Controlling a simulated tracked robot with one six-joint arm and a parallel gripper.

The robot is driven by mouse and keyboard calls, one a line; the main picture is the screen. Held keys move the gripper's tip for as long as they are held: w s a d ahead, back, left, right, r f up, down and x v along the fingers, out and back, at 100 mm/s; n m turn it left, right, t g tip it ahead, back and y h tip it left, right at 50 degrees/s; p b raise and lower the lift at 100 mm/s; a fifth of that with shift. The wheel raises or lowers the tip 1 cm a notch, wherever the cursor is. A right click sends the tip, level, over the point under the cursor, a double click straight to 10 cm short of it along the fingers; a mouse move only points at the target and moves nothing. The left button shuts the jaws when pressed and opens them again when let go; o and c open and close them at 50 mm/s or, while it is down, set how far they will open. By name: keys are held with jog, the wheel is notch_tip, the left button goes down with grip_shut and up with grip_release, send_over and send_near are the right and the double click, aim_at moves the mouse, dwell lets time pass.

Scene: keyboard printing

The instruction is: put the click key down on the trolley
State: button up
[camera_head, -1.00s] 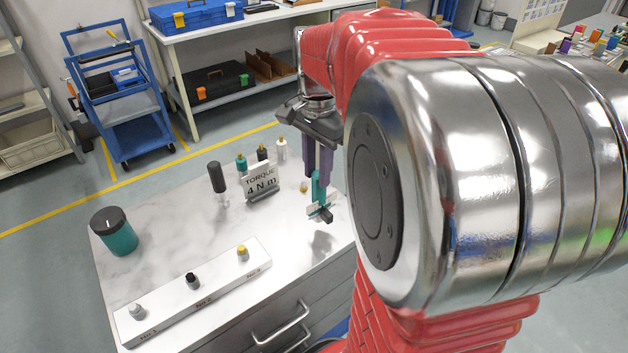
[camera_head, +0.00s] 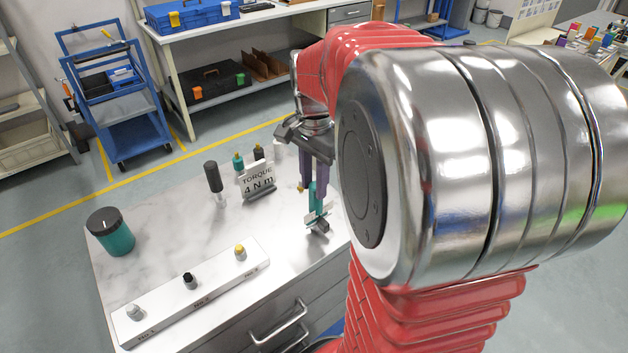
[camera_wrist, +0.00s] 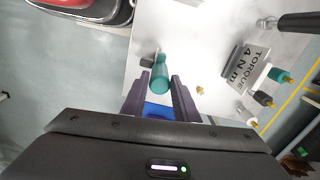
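The click key (camera_head: 316,200) is a teal upright handle with a cross-shaped grey and teal lower end. It is between the purple fingers of my gripper (camera_head: 315,180), at the right side of a white marble-topped drawer unit (camera_head: 170,225). In the wrist view, the teal handle (camera_wrist: 160,80) sits between the two fingertips (camera_wrist: 160,88), which are shut on it. The key's lower end is at or just above the top; I cannot tell whether it touches. My arm hides the right part of the top.
A small yellow-tipped piece (camera_head: 300,188) lies left of the key. A torque sign (camera_head: 258,182), a dark-handled driver (camera_head: 214,180) and several small handles stand further left and back. A numbered white rack (camera_head: 190,298) lies in front; a dark-lidded teal jar (camera_head: 112,238) stands at left.

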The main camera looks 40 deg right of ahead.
jog(key=o, duration=0.4)
notch_tip(320, 180, up, 12)
jog(key=shift+r, duration=0.1)
dwell(0.6)
dwell(0.5)
jog(key=s+a+f+n+t, duration=0.2)
jog(key=s+a+n, duration=0.1)
jog(key=a+n, duration=0.2)
jog(key=s+a+f+n+t, duration=0.1)
jog(key=s+a+f+n, duration=0.2)
jog(key=a+n, duration=0.3)
jog(key=s+a+f+n+t, duration=0.2)
jog(key=a+n, duration=0.3)
jog(key=a, duration=0.3)
jog(key=shift+s+a+f+n+t, duration=0.3)
jog(key=shift+s+f+n, duration=0.1)
jog(key=shift+s+f, duration=0.25)
